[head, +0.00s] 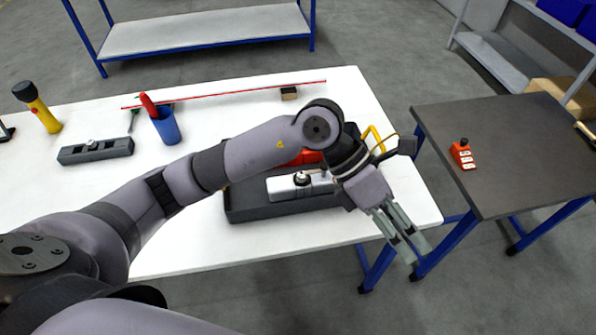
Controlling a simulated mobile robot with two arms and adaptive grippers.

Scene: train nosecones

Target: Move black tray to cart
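The black tray (285,212) lies on the white table near its right front part. A pale block-shaped part with a dark knob (285,187) and something red (305,157) are in it. My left arm crosses over the tray and hides much of its back and right side. My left gripper (417,254) is past the tray's right side, at the table's right edge, pointing down and right. Its fingers are apart with nothing between them. A dark-topped stand with blue legs (510,165), the likely cart, is at the right. My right gripper is not in view.
A red box with white buttons (462,155) sits on the stand's left part; the rest of its top is mostly clear. On the white table (200,250) are a yellow flashlight (42,110), a dark holder (95,151) and a blue cup (166,127). A floor gap separates table and stand.

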